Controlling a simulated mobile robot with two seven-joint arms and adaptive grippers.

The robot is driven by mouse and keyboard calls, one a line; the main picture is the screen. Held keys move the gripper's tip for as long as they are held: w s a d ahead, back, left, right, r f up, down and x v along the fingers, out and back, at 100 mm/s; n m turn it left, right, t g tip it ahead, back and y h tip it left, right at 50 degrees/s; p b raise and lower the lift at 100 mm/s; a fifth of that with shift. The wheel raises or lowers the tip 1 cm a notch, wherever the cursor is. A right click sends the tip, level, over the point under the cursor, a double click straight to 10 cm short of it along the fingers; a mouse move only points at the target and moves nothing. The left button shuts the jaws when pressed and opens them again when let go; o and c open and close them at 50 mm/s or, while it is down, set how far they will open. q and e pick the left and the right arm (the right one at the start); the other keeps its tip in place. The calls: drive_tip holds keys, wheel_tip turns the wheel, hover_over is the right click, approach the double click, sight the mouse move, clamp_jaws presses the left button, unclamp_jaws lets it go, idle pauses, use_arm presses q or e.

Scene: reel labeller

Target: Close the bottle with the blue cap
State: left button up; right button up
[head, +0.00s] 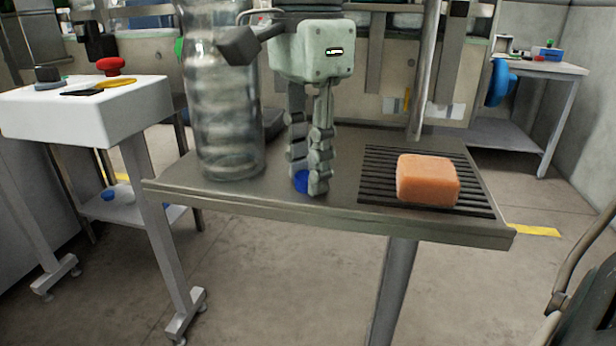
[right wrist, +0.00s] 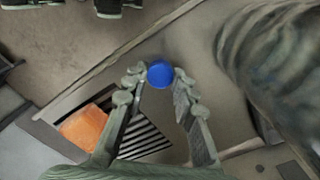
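The blue cap (head: 301,182) is low at the tabletop, partly hidden behind my right gripper's fingers. In the right wrist view the blue cap (right wrist: 161,74) sits between the two fingertips, which meet its sides. My right gripper (head: 309,184) points straight down and looks shut on the cap; it also shows in the right wrist view (right wrist: 160,76). The clear bottle (head: 228,120) stands upright on the table, left of the gripper; its top is cut off by the picture edge. The bottle (right wrist: 275,62) shows at the right of the wrist view. My left gripper is not in view.
An orange sponge-like block (head: 427,179) lies on a black slatted grid (head: 379,183) at the right of the table (head: 345,212). Bare tabletop shows between gripper and grid.

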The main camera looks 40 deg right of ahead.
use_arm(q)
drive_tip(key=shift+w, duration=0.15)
use_arm(e)
drive_tip(key=shift+r, duration=0.15)
drive_tip(key=shift+r, duration=0.35)
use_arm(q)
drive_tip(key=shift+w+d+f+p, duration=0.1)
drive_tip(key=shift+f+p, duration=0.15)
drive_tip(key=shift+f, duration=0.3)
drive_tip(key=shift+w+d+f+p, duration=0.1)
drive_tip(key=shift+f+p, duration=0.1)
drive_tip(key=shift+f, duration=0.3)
use_arm(e)
wheel_tip(320, 180, up, 9)
drive_tip(key=shift+r, duration=0.1)
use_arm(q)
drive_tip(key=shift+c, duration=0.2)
